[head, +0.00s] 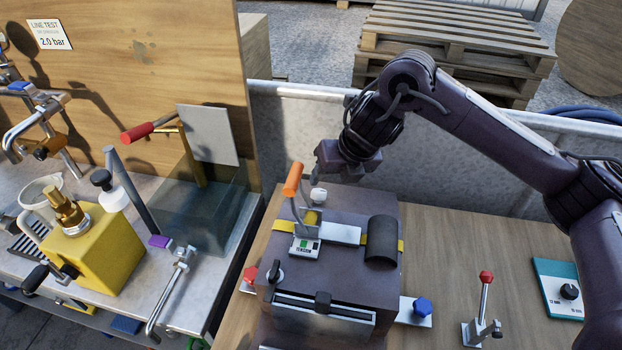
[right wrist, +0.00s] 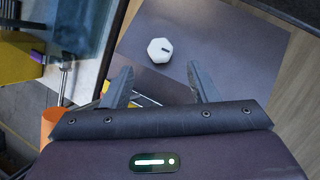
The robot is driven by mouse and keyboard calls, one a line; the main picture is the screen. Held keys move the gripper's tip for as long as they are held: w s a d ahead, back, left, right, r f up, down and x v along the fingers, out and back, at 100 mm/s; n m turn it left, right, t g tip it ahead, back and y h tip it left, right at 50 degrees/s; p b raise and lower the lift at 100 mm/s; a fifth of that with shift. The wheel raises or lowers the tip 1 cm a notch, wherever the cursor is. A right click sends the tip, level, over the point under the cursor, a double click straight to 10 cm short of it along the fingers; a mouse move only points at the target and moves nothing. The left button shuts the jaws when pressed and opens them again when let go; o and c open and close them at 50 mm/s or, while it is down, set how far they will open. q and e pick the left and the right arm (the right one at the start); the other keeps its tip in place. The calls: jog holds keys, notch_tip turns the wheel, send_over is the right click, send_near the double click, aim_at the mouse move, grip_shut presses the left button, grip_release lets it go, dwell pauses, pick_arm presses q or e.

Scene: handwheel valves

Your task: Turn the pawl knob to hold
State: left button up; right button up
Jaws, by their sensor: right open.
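A white knob (head: 318,195), which I take to be the pawl knob, stands on the dark brown box (head: 345,280) beside the orange-handled lever (head: 293,180). In the right wrist view the white knob (right wrist: 160,50) is many-sided, with a short dark mark on its top. My right gripper (head: 335,163) is above and just behind the knob in the head view. In the right wrist view its open fingers (right wrist: 158,75) are spread, with the knob beyond the tips and between their lines. No contact shows. My left gripper is not in view.
A yellow strap (head: 281,226) and a dark cylinder (head: 381,242) lie on the box. A red-knobbed lever (head: 485,290) and a teal panel (head: 558,288) are to the right. A yellow block (head: 88,252) stands on the left bench. Bare wood shows right of the box.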

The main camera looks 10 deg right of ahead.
aim_at(321, 192)
jog(key=shift+a+f, duration=0.15)
jog(key=shift+f, duration=0.35)
jog(key=x, duration=0.5)
jog(key=shift+w+f, duration=0.2)
jog(key=shift+f, duration=0.15)
jog(key=shift+w+a+f, duration=0.1)
jog(key=shift+f, duration=0.1)
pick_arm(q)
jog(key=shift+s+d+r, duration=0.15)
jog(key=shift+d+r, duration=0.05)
pick_arm(e)
jog(key=shift+f, duration=0.1)
